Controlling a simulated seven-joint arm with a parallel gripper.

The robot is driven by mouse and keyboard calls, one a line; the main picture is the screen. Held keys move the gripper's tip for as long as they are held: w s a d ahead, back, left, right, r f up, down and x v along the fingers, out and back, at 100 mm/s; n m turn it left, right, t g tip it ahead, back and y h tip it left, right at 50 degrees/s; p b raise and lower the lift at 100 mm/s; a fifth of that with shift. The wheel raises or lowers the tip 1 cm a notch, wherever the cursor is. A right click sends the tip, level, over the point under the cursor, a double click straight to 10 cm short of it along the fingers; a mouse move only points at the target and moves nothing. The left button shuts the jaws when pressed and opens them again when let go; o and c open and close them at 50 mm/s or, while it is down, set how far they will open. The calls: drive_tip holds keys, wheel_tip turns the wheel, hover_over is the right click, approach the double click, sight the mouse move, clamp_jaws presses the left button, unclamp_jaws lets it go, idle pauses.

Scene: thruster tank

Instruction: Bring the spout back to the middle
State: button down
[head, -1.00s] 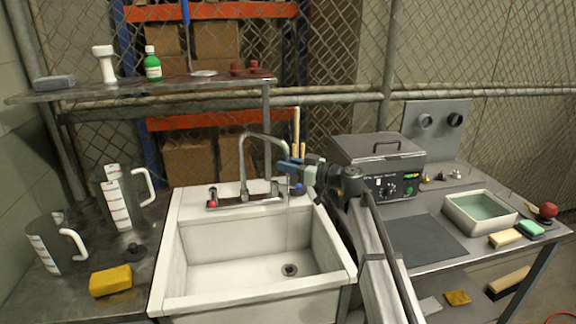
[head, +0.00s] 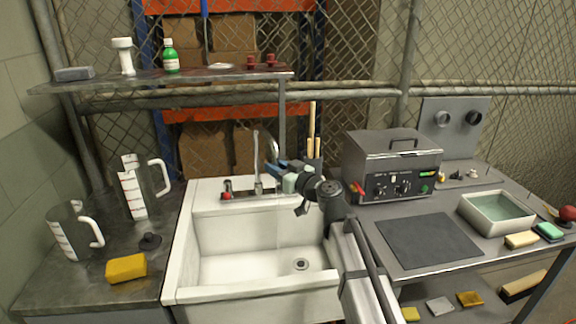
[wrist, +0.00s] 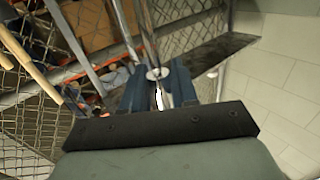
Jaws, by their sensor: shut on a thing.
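The spout (head: 257,155) is a thin metal gooseneck rising from the tap base at the back of the white sink (head: 190,250). Its arch looks narrow in the head view and its end comes down at my gripper (head: 277,171), just right of the upright. My gripper has blue fingers and is shut on the spout near its outlet. In the wrist view the spout (wrist: 147,40) runs down between the fingers of my gripper (wrist: 158,82). The red tap knob (head: 227,195) shows at the left of the base; the right knob is hidden behind my gripper.
A shelf (head: 190,79) with bottles stands behind the sink. Measuring jugs (head: 133,195) and a yellow sponge (head: 126,267) are on the left counter. A grey heater box (head: 395,165) stands close to the right of my arm. The space over the basin is clear.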

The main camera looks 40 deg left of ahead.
drive_tip(key=shift+s+a, duration=0.75)
drive_tip(key=shift+s, duration=0.2)
drive_tip(key=shift+s+a, duration=0.75)
drive_tip(key=shift+s, duration=0.15)
drive_tip(key=c, duration=1)
unclamp_jaws()
drive_tip(key=s+d, duration=0.1)
drive_tip(key=d, duration=0.8)
drive_tip(key=s+d, duration=0.1)
drive_tip(key=d, duration=0.3)
drive_tip(key=shift+s+d, duration=0.3)
